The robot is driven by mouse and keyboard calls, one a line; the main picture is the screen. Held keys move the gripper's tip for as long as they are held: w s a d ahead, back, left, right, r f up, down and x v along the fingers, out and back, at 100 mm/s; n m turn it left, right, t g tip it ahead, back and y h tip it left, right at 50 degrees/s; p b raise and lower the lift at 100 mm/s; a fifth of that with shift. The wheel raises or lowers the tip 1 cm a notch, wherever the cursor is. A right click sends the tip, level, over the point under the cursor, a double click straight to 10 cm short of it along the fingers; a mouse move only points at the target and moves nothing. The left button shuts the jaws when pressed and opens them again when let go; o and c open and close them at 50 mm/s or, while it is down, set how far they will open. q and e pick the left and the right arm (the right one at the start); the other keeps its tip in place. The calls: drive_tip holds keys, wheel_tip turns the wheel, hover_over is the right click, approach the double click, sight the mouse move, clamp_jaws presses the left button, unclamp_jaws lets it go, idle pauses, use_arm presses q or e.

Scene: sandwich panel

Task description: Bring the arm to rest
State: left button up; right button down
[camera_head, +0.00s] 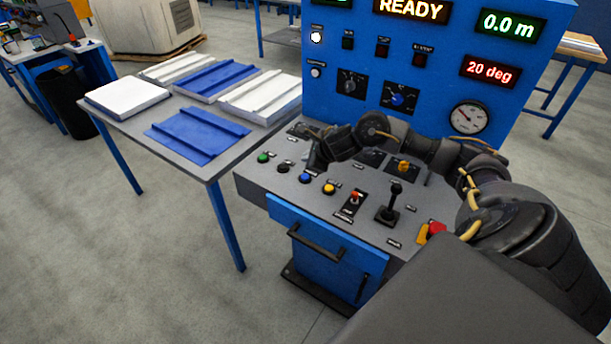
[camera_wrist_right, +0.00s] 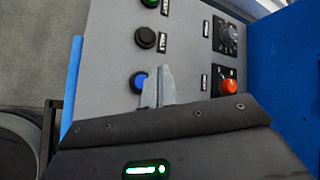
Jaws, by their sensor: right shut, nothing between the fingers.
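My right arm reaches in from the right over the grey deck of the blue control console (camera_head: 265,190). My right gripper (camera_head: 312,162) is shut and empty, above the deck near the blue button (camera_head: 305,178). In the right wrist view the closed fingertips (camera_wrist_right: 158,84) partly overlap the blue button (camera_wrist_right: 138,82). Whether they touch it I cannot tell. The black button (camera_wrist_right: 145,38) and green button (camera_wrist_right: 150,4) are beyond it. My left gripper is not in view.
The deck also holds a yellow button (camera_head: 328,188), a black joystick (camera_head: 391,205) and a red emergency button (camera_head: 436,230) close to my arm. The upright panel shows READY (camera_head: 411,8). A table (camera_head: 206,170) with white and blue panels stands left.

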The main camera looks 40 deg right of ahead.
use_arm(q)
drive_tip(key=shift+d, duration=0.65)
